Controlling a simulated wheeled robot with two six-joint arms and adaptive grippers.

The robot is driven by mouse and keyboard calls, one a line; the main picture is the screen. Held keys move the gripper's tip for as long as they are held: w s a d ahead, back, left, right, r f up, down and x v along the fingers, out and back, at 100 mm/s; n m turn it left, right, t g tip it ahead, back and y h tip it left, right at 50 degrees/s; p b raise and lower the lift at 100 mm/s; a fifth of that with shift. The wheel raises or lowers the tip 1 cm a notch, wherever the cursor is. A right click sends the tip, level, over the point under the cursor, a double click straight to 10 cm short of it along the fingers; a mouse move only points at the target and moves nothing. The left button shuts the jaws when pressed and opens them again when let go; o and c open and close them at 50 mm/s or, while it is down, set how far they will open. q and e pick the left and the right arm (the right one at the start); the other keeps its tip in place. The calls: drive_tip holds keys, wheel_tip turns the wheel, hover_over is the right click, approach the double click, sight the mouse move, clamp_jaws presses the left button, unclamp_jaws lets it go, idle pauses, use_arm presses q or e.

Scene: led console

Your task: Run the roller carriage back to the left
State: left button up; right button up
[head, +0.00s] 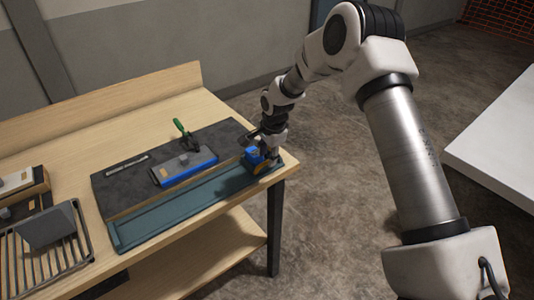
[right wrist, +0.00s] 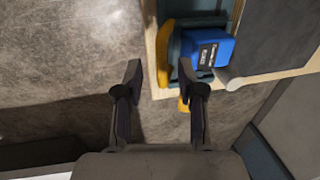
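The roller carriage (head: 253,155), a blue box with yellow parts, sits at the right end of the long teal track (head: 175,214) along the bench's front. In the right wrist view the blue box (right wrist: 208,50) shows at the upper right, with a yellow bar beside it. My right gripper (head: 267,150) is at the carriage's end, by the bench's right edge. Its fingers (right wrist: 162,82) are apart with nothing clearly held between them. The right finger overlaps the carriage's yellow part in the picture; I cannot tell if it touches. My left gripper is out of view.
A wire rack (head: 20,250) with a grey panel stands at left. The track left of the carriage looks clear.

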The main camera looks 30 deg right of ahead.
drive_tip(key=shift+w+d+f, duration=0.1)
drive_tip(key=shift+w+f, duration=0.15)
drive_tip(key=shift+f, duration=0.35)
drive_tip(key=shift+w+d+f, duration=0.1)
drive_tip(key=shift+w+f, duration=0.1)
drive_tip(key=shift+f, duration=0.4)
drive_tip(key=shift+s+r, duration=0.1)
drive_tip(key=shift+s+a+r, duration=0.1)
drive_tip(key=shift+a, duration=0.05)
drive_tip(key=shift+c, duration=1.3)
clamp_jaws()
drive_tip(key=shift+s+a, duration=0.1)
drive_tip(key=shift+a, duration=0.05)
